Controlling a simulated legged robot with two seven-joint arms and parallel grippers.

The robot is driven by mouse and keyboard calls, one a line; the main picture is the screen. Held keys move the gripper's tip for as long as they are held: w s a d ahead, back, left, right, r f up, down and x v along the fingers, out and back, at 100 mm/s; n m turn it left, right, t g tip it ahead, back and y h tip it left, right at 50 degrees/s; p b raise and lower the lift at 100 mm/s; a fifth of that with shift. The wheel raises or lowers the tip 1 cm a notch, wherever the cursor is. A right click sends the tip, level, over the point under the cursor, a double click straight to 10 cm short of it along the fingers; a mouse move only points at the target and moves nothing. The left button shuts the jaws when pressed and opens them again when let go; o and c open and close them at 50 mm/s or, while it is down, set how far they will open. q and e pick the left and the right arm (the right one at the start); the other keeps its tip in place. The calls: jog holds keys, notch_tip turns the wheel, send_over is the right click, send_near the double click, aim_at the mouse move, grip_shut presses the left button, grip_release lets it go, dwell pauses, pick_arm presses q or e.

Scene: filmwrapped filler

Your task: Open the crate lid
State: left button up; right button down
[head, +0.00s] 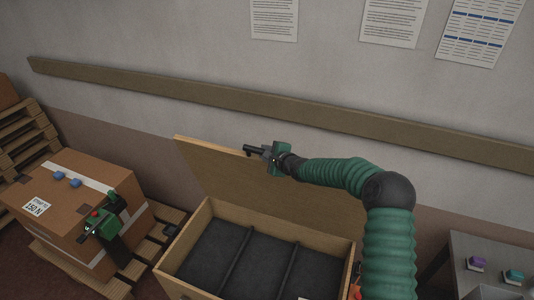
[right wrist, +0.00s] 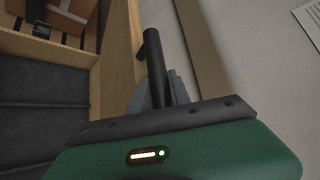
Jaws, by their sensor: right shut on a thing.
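The wooden crate (head: 202,222) stands at the lower middle of the head view, with dark lining and thin dividers inside. Its plywood lid (head: 225,180) is raised and stands steeply at the back of the crate. My right gripper (head: 260,151) is at the lid's upper edge, shut on a black bar handle (right wrist: 153,60). In the right wrist view the bar sticks up between the grey fingers, beside the lid's wooden edge (right wrist: 122,45). How the bar joins the lid is hidden.
A wooden rail (head: 300,110) runs along the wall behind the lid. A grey table (head: 460,262) with small colored items stands at the right.

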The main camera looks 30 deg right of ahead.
jog(key=shift+d+f, duration=0.1)
jog(key=shift+f, duration=0.1)
jog(key=c, duration=1.2)
grip_release()
jog(key=shift+s+r+b, duration=0.15)
jog(key=shift+s+b, duration=0.25)
jog(key=shift+s, duration=0.15)
jog(key=b+v, duration=0.2)
jog(key=v, duration=1.3)
jog(key=shift+s+r+b, duration=0.2)
jog(key=shift+r+b, duration=0.1)
jog(key=shift+r, duration=0.05)
jog(key=shift+d, duration=0.1)
